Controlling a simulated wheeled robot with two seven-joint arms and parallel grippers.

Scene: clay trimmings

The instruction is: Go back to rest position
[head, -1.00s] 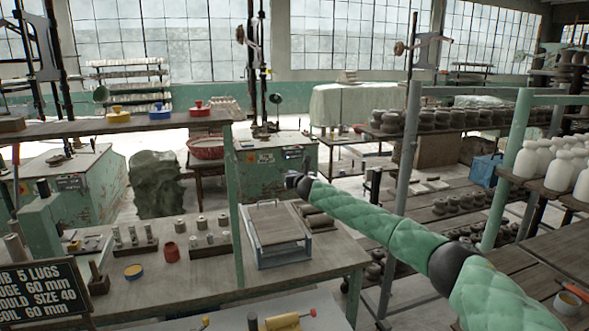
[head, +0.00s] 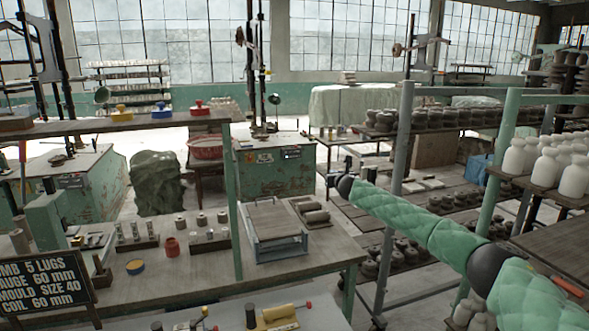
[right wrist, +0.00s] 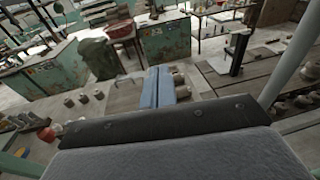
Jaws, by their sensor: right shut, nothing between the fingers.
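My right arm comes in from the lower right of the head view in a green quilted sleeve. Its gripper (head: 338,174) is small and dark beyond the black wrist joint. It is shut and empty, in the air to the right of the workbench (head: 330,258), with nothing held. My left gripper is not in view.
A wooden-topped blue frame (head: 272,228) stands on the workbench near my right arm. Shelf racks with dark pots (head: 432,118) and white bottles (head: 548,170) stand at the right. A green post (head: 233,200) rises from the bench. A sign (head: 45,283) is at lower left.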

